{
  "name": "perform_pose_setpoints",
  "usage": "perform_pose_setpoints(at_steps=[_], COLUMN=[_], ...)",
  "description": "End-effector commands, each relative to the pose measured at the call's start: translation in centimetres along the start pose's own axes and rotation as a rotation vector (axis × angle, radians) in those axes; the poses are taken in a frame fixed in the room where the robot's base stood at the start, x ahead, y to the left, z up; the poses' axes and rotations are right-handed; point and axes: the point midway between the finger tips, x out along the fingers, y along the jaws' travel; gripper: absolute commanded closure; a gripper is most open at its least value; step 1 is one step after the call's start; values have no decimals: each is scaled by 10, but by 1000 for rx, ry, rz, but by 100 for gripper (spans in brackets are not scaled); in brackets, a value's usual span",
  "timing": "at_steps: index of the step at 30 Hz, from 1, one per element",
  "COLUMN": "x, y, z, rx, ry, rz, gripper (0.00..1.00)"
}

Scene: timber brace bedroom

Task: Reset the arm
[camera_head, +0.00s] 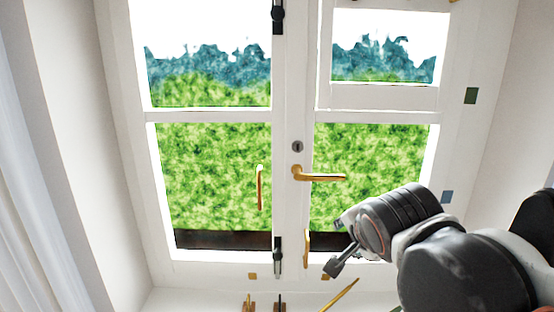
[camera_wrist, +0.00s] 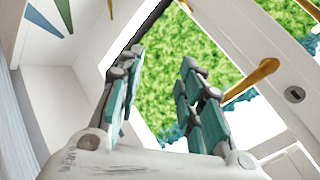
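My gripper (camera_head: 334,268) shows in the camera_head view at the lower right, at the end of my dark arm, in front of the white glazed door. In the wrist view my gripper (camera_wrist: 162,72) has its two teal-and-grey fingers apart, with nothing between them but the green view through the glass. The gripper appears empty. A gold lever handle (camera_head: 319,177) on the door is above and left of the gripper in the camera_head view. A gold handle also shows right of the fingers in the wrist view (camera_wrist: 252,80); I cannot tell contact.
The white door (camera_head: 293,120) fills the middle. Upright gold handles (camera_head: 260,187) and (camera_head: 307,248) and a black bolt (camera_head: 278,255) stick out from it. A thin yellow stick (camera_head: 340,295) is at the bottom. A pale curtain (camera_head: 25,200) hangs at left.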

Motion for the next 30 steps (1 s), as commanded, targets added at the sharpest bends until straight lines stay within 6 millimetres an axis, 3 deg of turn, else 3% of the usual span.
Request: perform_pose_setpoints(at_steps=[1,6,12,18,24,30], x=[14,35,60,79,86,85], y=[32,104,187,253,280,282], z=[9,30,60,88,102,103], rx=[-71,-346,-668,-945,-1088,-1112], ry=[-7,-51,-128,-207,-248,-254], rz=[19,68,99,95,80,77], gripper=[66,66,66,66,66,66])
